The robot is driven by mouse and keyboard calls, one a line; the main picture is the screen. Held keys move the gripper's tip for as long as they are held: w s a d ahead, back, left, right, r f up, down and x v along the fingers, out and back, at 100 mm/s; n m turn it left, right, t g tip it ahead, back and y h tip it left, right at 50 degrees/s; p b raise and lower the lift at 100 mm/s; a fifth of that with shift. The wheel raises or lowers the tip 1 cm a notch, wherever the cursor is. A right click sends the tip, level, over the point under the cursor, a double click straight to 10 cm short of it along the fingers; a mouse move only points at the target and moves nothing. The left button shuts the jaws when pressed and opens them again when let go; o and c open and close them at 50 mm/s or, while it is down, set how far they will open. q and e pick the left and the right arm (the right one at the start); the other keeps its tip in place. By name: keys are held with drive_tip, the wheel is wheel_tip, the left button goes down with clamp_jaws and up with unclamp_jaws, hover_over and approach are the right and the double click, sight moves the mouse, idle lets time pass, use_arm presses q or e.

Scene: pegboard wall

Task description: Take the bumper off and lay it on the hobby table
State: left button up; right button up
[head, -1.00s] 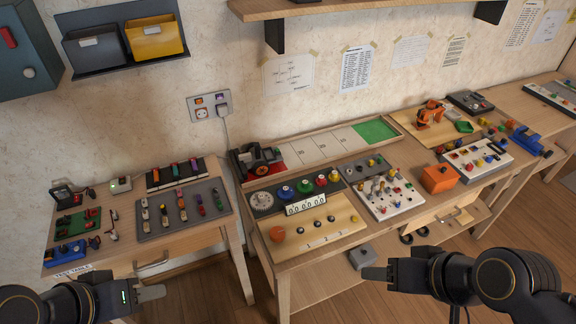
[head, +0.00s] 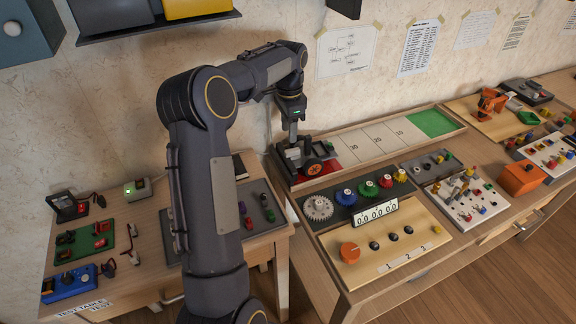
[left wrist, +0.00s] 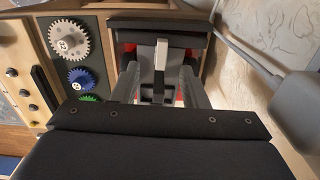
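A small dark vehicle (head: 312,160) with an orange-hubbed wheel sits at the red end of the track tray. In the left wrist view a black bar (left wrist: 160,28) spans the vehicle's end, with red beside it; I cannot tell for sure that it is the bumper. A light grey upright piece (left wrist: 160,62) stands in front of the bar. My left gripper (head: 292,142) is down at the vehicle. In the left wrist view its two grey fingers (left wrist: 159,88) are apart, on either side of the vehicle's middle part. Contact is unclear. My right gripper is out of view.
The track tray (head: 385,125) runs right to a green end. Gears, a counter and a knob panel (head: 385,245) lie in front. The left table, labelled "test table" (head: 85,308), holds small parts and is partly hidden by my arm. An orange box (head: 520,177) stands right.

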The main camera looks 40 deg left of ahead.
sight(289, 151)
use_arm(q)
drive_tip(key=f, duration=0.8)
drive_tip(key=shift+w, duration=0.2)
drive_tip(key=shift+c, duration=0.3)
clamp_jaws()
